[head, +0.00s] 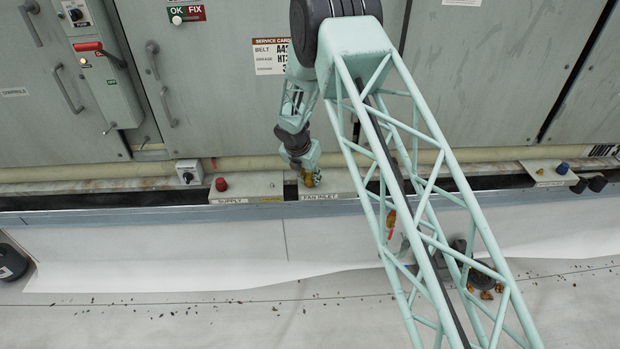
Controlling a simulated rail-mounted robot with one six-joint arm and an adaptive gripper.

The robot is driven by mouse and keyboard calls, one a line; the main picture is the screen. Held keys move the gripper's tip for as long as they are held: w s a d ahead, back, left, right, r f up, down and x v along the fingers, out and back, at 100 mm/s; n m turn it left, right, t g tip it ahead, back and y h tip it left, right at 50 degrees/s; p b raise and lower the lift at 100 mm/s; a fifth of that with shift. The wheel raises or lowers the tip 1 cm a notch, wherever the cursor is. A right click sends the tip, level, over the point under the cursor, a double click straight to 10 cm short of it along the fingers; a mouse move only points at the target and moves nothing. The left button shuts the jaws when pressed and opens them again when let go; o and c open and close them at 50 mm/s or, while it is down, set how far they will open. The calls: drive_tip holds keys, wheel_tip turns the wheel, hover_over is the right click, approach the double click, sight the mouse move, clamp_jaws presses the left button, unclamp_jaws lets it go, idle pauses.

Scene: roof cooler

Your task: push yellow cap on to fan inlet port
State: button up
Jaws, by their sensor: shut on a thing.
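My gripper (309,181) is at the ledge in the middle of the head view, pointing down just above the "FAN INLET" label. It is shut on the yellow cap (312,180), of which only a small part shows between the fingers. The fan inlet port is hidden behind my gripper and the cap. I cannot tell whether the cap touches the port or is seated on it. The fan inlet plate (330,195) shows around the gripper.
Left of my gripper, a red cap (221,184) stands on the supply plate (245,187). A blue cap (562,168) is on a plate at the right. A switch box (189,172) stands further left. My lattice arm link covers part of the ledge. A dark canister (12,262) lies at the left.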

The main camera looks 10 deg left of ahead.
drive_tip(key=shift+f, duration=0.35)
drive_tip(key=o, duration=0.5)
drive_tip(key=shift+r, duration=0.1)
drive_tip(key=p+v, duration=0.5)
drive_tip(key=v, duration=0.6)
idle(1.4)
drive_tip(key=shift+s, duration=0.1)
idle(0.7)
